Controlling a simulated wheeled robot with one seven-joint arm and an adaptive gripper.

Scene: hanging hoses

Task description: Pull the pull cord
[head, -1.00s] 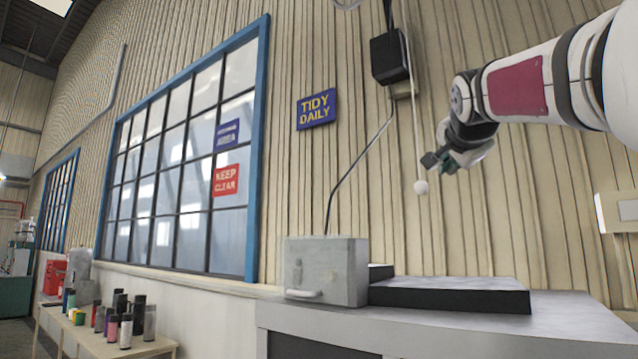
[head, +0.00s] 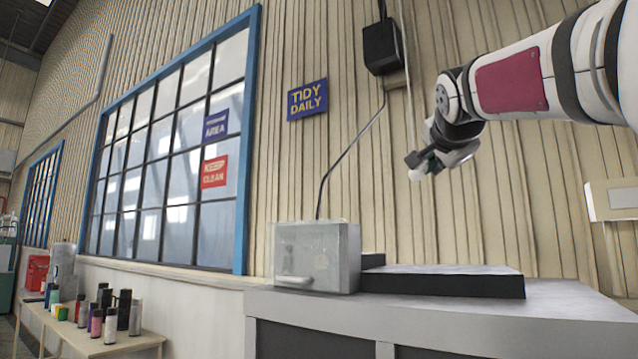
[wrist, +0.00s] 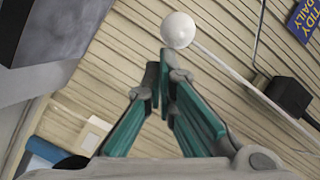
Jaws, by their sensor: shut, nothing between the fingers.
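The pull cord (head: 403,45) is a thin pale line hanging in front of the ribbed wall, with a white ball (head: 415,175) at its lower end. In the wrist view the ball (wrist: 178,30) sits just beyond my fingertips, and the cord (wrist: 235,77) runs from it to the lower right. My gripper (head: 414,160) is shut, with its green fingers (wrist: 160,85) together and nothing between them. In the head view it overlaps the lower cord just above the ball. I cannot tell whether it touches either.
A black box (head: 383,47) is on the wall above, with a cable down to a grey metal box (head: 316,257) on the bench (head: 560,305). A dark-edged slab (head: 445,282) lies beside it. Bottles stand on a low table (head: 95,345) at left. Air around the ball looks clear.

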